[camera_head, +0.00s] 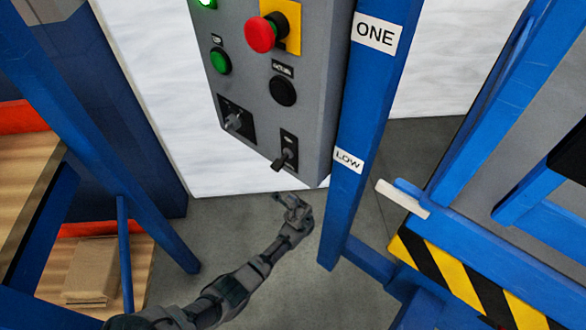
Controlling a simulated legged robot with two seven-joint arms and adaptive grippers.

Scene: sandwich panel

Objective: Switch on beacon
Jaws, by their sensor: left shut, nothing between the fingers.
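A grey control panel (240,75) hangs in the upper middle of the head view, on a blue post. It carries a red emergency button (261,34) on a yellow plate, a green button (220,61), a black round button (283,91), a dark rotary switch (235,121) and a small toggle switch (284,159) near its lower edge. The labels are too small to read, so I cannot tell which control is the beacon's. My left gripper (290,201) is shut and empty, just below the toggle and the panel's lower edge. My right gripper is out of view.
A blue post (371,90) with "ONE" and "LOW" labels stands right of the panel. A blue frame with a yellow-black striped edge (455,273) is at the right. Wooden shelves with a cardboard box (93,270) are at the left. Grey floor lies below.

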